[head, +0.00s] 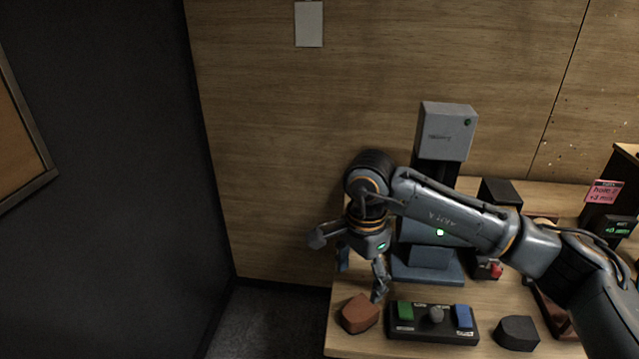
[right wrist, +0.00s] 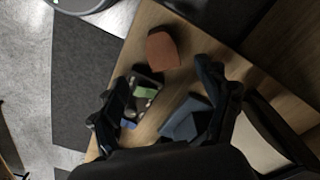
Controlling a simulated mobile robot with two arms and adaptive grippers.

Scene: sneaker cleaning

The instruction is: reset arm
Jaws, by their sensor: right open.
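My right arm reaches in from the right in the head view, above the wooden table (head: 480,346). Its gripper (head: 362,276) points down over the table's left end, open and with nothing between its fingers. In the right wrist view the two dark fingers (right wrist: 163,80) stand wide apart. A brown block (head: 360,313) lies below the gripper near the table's left edge. It also shows in the right wrist view (right wrist: 163,50), beyond the fingertips. My left gripper is in neither view.
A dark panel (head: 433,336) with green and blue buttons and a grey knob lies right of the brown block. A dark block (head: 517,332) is farther right. A grey machine (head: 445,132) stands behind my arm, partly hidden. A dark wall is at left.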

